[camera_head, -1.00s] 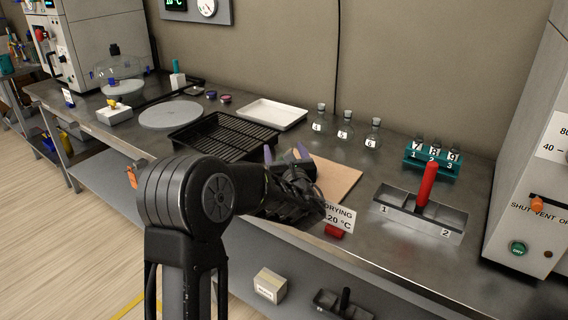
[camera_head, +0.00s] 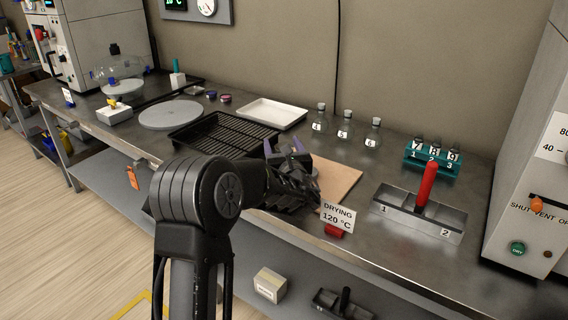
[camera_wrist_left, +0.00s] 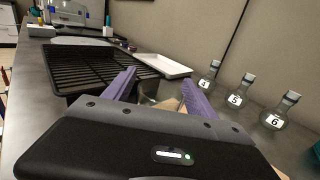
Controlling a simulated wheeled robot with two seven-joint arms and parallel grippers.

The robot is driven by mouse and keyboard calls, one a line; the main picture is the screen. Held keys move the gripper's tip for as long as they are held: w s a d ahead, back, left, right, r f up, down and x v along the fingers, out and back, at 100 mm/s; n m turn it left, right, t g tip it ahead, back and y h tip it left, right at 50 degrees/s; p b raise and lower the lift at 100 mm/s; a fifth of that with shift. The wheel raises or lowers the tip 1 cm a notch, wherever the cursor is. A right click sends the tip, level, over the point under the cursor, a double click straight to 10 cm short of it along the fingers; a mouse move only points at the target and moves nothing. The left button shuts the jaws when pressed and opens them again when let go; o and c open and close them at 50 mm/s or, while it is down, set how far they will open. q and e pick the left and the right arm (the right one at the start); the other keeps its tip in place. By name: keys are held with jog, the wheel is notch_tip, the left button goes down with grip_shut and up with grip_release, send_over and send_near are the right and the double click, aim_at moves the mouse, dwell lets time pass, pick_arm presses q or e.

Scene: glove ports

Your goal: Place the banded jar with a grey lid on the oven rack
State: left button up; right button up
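The black slatted oven rack (camera_head: 222,133) lies on the bench left of centre, and it fills the left of the left wrist view (camera_wrist_left: 85,68). My left gripper (camera_head: 283,147) is over the bench at the rack's right end, above the tan board (camera_head: 338,180). Its two purple fingers are spread apart in the left wrist view (camera_wrist_left: 161,80). A small, partly hidden greyish shape (camera_wrist_left: 149,89) shows between them; I cannot tell whether it is the banded jar with a grey lid. I cannot make out that jar for sure elsewhere. My right gripper is out of view.
A white tray (camera_head: 272,114) and stoppered flasks (camera_head: 345,129) stand behind the gripper. A grey disc (camera_head: 171,114) lies left of the rack.

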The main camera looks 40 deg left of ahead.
pick_arm(q)
grip_shut()
dwell(0.5)
notch_tip(320, 180, up, 10)
jog(key=p, duration=0.1)
dwell(0.5)
dwell(0.4)
